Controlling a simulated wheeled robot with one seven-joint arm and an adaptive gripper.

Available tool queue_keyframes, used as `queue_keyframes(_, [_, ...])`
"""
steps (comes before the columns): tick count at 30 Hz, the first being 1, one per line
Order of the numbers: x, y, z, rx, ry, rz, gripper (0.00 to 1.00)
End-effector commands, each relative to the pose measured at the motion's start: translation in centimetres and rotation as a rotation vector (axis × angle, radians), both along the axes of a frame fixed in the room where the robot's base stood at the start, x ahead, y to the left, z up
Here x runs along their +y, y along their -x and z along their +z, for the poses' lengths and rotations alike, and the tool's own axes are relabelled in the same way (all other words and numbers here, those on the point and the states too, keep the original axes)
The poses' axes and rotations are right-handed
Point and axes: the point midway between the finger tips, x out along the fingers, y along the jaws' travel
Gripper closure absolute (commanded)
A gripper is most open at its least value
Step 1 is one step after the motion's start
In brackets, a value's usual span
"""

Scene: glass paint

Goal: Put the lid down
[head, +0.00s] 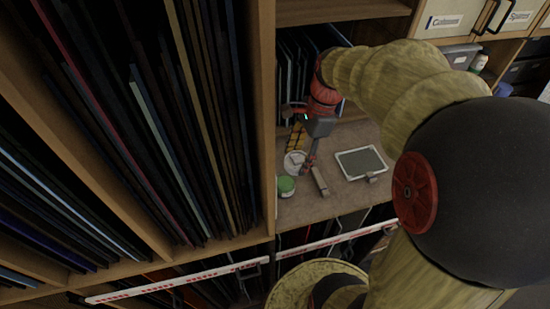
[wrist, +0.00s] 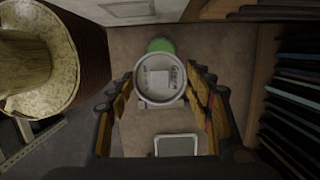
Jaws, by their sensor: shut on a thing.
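The lid (wrist: 160,78) is a round, pale disc with a raised rim and a printed label. It lies between the fingers of my gripper (wrist: 163,84), which is shut on it. In the head view the lid (head: 294,162) shows just below my gripper (head: 303,153), over the wooden shelf surface (head: 300,209). I cannot tell how high it is above that surface. A green pot (head: 286,186) stands close by; in the wrist view the pot (wrist: 160,46) is partly hidden behind the lid.
A tablet-like flat panel (head: 361,162) with a pale frame lies right of the lid. A narrow grey piece (head: 320,181) is between them. A wooden upright (head: 263,120) bounds the left, beside racks of dark sheets (head: 200,110). Some bare surface shows at the front.

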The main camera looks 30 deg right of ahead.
Motion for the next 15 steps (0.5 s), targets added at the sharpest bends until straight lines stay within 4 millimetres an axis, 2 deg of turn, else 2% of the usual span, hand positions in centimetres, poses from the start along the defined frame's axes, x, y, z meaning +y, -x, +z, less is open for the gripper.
queue_keyframes(9, [-0.2,-7.0,-3.0,0.003,-0.001,0.007,0.69])
queue_keyframes(15, [-0.3,-10.1,-6.5,0.004,-0.001,0.005,0.69])
